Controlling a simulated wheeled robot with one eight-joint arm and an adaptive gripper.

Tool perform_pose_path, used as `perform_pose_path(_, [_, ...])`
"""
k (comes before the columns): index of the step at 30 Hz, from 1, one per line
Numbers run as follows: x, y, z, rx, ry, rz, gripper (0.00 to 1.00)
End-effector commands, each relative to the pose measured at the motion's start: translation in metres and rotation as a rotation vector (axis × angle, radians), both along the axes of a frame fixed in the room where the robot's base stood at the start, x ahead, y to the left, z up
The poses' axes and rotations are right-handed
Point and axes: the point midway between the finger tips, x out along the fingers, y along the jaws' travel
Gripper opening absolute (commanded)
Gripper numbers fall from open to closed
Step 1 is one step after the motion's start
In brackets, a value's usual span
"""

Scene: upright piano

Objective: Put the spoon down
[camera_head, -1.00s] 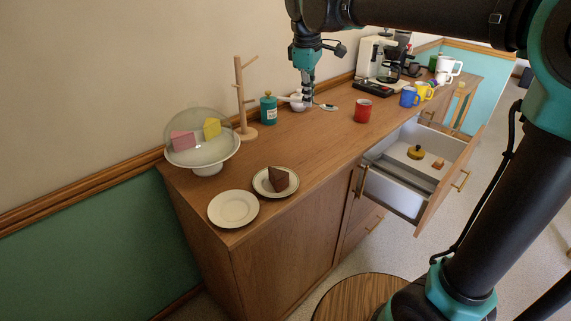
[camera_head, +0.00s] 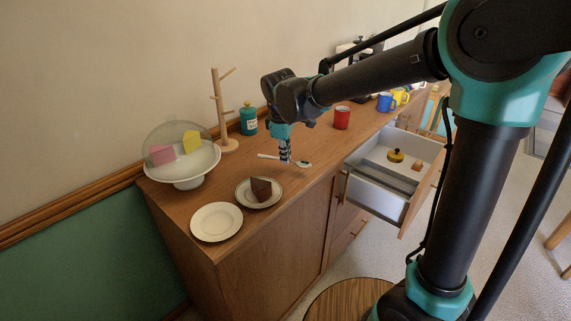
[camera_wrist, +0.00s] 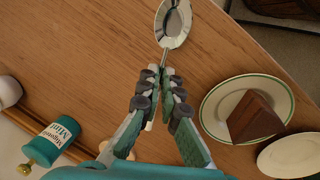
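The spoon shows in the head view as a pale handle end left of my gripper and a shiny bowl (camera_head: 304,163) right of it. My gripper (camera_head: 285,160) is low over the wooden counter (camera_head: 330,155), behind and right of the cake plate. In the wrist view the silver spoon bowl (camera_wrist: 174,24) points away from my fingers. My gripper (camera_wrist: 162,72) is shut on its handle there. The spoon lies roughly level, close to the counter; I cannot tell whether it touches.
A cake slice (camera_head: 261,188) sits on a plate (camera_head: 241,196), with an empty plate (camera_head: 216,222) nearby. A domed cake stand (camera_head: 183,173), wooden mug tree (camera_head: 228,145) and teal jar (camera_head: 249,119) stand behind. A red mug (camera_head: 341,118) stands right. The drawer (camera_head: 385,212) is open.

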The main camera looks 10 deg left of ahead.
Motion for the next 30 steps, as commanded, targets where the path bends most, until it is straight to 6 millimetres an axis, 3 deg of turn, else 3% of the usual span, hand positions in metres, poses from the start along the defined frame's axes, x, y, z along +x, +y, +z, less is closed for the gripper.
perform_pose_path(7, [0.000, 0.000, -0.030, 0.000, 0.000, 0.000, 0.00])
perform_pose_path(19, [0.000, 0.000, -0.034, 0.000, 0.000, 0.000, 0.00])
perform_pose_path(24, [0.000, 0.000, -0.034, 0.000, 0.000, 0.000, 0.25])
perform_pose_path(30, [0.000, 0.000, -0.034, 0.000, 0.000, 0.000, 0.26])
